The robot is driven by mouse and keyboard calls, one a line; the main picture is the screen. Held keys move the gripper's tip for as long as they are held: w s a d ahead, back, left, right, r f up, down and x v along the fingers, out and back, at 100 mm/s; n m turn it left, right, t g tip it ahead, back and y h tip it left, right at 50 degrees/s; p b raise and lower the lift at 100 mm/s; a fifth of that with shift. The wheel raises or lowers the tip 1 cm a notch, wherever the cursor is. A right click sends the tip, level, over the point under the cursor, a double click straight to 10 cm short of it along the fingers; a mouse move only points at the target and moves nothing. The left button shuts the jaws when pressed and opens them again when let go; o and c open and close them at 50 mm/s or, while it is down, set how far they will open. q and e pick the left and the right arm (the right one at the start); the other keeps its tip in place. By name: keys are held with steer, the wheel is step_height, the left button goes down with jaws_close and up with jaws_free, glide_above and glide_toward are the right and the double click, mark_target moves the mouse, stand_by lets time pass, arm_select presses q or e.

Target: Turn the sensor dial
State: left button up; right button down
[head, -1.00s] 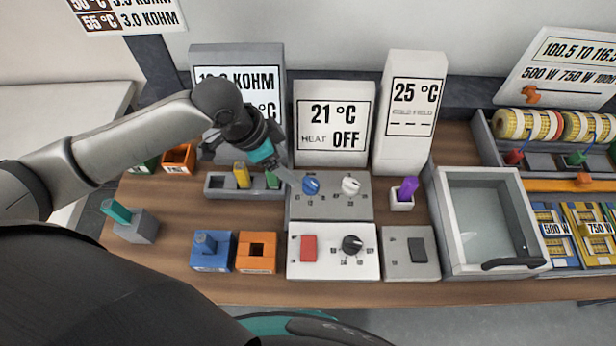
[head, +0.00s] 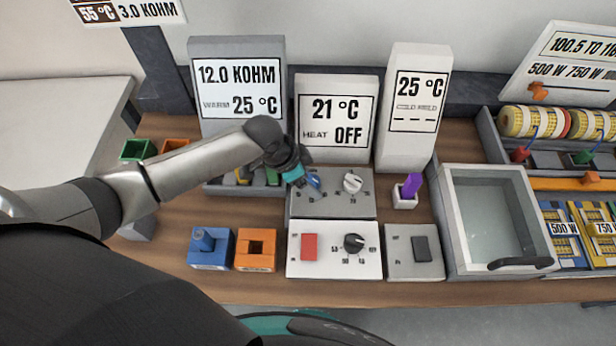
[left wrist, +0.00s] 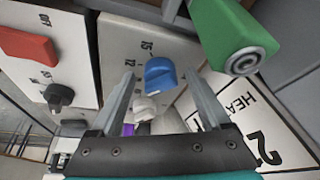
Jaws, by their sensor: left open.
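A grey panel (head: 345,208) carries a blue dial (head: 314,182) on its left and a white dial (head: 352,183) on its right. My left gripper (head: 308,182) is at the blue dial and covers part of it. In the left wrist view the fingers of my left gripper (left wrist: 158,80) are spread open, and the blue dial (left wrist: 161,76) appears between their tips. I cannot tell whether they touch it. Marks 12 and 15 show beside this dial. The display behind (head: 238,88) reads 12.0 KOHM and 25 °C. My right gripper is out of view.
A green peg (left wrist: 230,35) stands close to the fingers in the left wrist view. The white panel (head: 330,262) with a red switch and black dial lies in front. Tall displays (head: 335,125) stand behind. A purple-topped peg holder (head: 405,197) is at the right.

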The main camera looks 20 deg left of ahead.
arm_select(q)
jaws_close()
stand_by(0.6)
steer(key=m, duration=0.1)
steer(key=m+g, duration=0.1)
steer(key=m, duration=0.1)
steer(key=shift+w+a+h+b, duration=0.1)
steer(key=shift+w+h+b, duration=0.1)
steer(key=shift+h+b, duration=0.15)
steer(key=m+b, duration=0.1)
steer(key=m, duration=0.1)
steer(key=m+g+b, duration=0.1)
steer(key=m, duration=0.1)
steer(key=shift+w+f+g, duration=0.1)
steer(key=shift+w+g, duration=0.05)
steer(key=shift+g, duration=0.15)
steer(key=shift+m+g+b, duration=0.5)
steer(key=shift+m+b, duration=0.2)
steer(key=shift+m, duration=0.6)
